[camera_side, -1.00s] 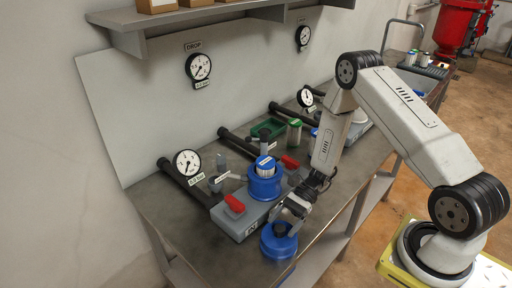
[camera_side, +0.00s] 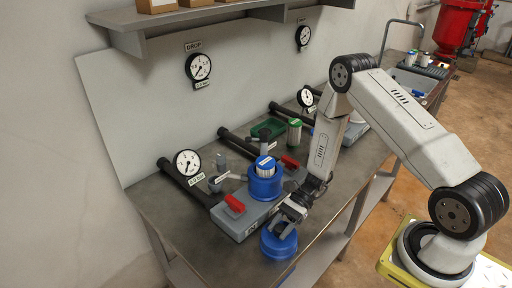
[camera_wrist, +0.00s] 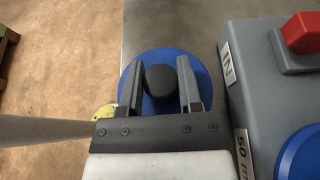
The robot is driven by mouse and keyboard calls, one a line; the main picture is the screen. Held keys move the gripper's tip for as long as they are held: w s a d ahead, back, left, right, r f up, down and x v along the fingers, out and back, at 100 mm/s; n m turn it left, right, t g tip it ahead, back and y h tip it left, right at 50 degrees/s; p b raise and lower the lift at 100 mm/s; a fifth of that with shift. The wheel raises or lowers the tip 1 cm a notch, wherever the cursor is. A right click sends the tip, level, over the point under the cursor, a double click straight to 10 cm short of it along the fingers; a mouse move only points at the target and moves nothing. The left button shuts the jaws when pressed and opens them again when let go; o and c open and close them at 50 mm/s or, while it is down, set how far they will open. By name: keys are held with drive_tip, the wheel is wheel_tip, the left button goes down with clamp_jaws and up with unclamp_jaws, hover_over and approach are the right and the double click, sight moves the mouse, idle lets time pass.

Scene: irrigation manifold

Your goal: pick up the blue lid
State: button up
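The blue lid (camera_side: 278,245) lies on the bench near its front corner, beside the grey manifold block. In the wrist view the blue lid (camera_wrist: 204,77) is a round disc with a black knob (camera_wrist: 161,80) at its centre. My gripper (camera_wrist: 164,75) is open, with one finger on each side of the knob and a gap visible on both sides. In the side view my gripper (camera_side: 282,227) is low over the lid and hides part of it. I cannot tell whether the fingers touch the lid's top.
The grey block (camera_side: 238,222) with a red valve handle (camera_side: 235,204) stands close beside the lid. A blue housing (camera_side: 265,181) holding a white-topped cartridge stands on it. A gauge (camera_side: 187,162) and black pipes are behind. The bench's front edge is near the lid.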

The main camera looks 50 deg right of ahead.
drive_tip(key=shift+r, duration=0.15)
clamp_jaws()
drive_tip(key=shift+r, duration=0.75)
drive_tip(key=s+d+r, duration=0.1)
drive_tip(key=s+r, duration=1)
drive_tip(key=s, duration=0.3)
drive_tip(key=shift+d, duration=0.15)
